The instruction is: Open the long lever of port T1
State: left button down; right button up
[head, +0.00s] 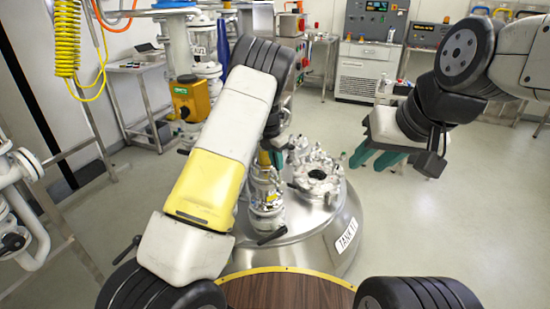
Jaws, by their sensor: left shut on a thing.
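The steel tank (315,250), labelled TANK with a partly readable number, stands in front of me. A valve column with black handles (268,205) rises on the tank's left side. My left gripper (277,157) is at the upper part of this column, mostly hidden behind my own forearm. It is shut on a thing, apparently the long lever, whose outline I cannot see. My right gripper (375,158) hangs in free air right of the tank, its teal fingers apart and empty.
A yellow box (190,98) and pipework stand behind my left arm. A metal side table (135,75) is at the back left. A grey control cabinet (368,70) stands at the back. White pipes (25,200) are at the left edge. The floor right of the tank is clear.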

pick_arm(q)
jog(key=shift+w+d+r+g+y, duration=0.1)
jog(key=shift+w+d+g+y, duration=0.5)
jog(key=shift+w+d+y, duration=0.3)
jog(key=shift+s+d, duration=0.1)
jog(key=c, duration=1.3)
grip_release()
notch_tip(320, 180, up, 8)
jog(key=shift+d, duration=0.1)
